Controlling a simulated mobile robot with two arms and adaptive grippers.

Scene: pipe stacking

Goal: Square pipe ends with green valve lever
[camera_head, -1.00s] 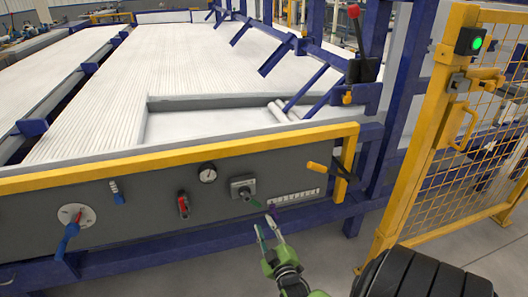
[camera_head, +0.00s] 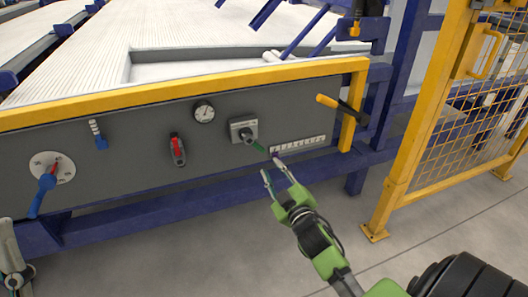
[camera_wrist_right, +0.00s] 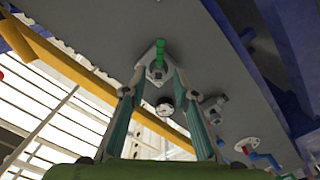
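The green valve lever (camera_head: 257,146) sticks out from a grey square valve plate (camera_head: 243,130) on the dark front panel, slanting down to the right. My right gripper (camera_head: 272,166) is open and empty, just below and in front of the lever's free end. In the right wrist view the green lever (camera_wrist_right: 160,53) stands beyond the two spread fingertips (camera_wrist_right: 157,74), roughly between them; contact cannot be made out. Part of my left gripper (camera_head: 14,270) shows at the lower left edge, mostly cut off. White pipes (camera_head: 60,62) lie on the rack behind the panel.
A gauge (camera_head: 204,111), a red lever (camera_head: 177,146) and a blue lever (camera_head: 45,184) sit left on the panel. A yellow-handled lever (camera_head: 338,105) sits to the right. A yellow mesh gate (camera_head: 440,140) stands far right. The floor before the panel is clear.

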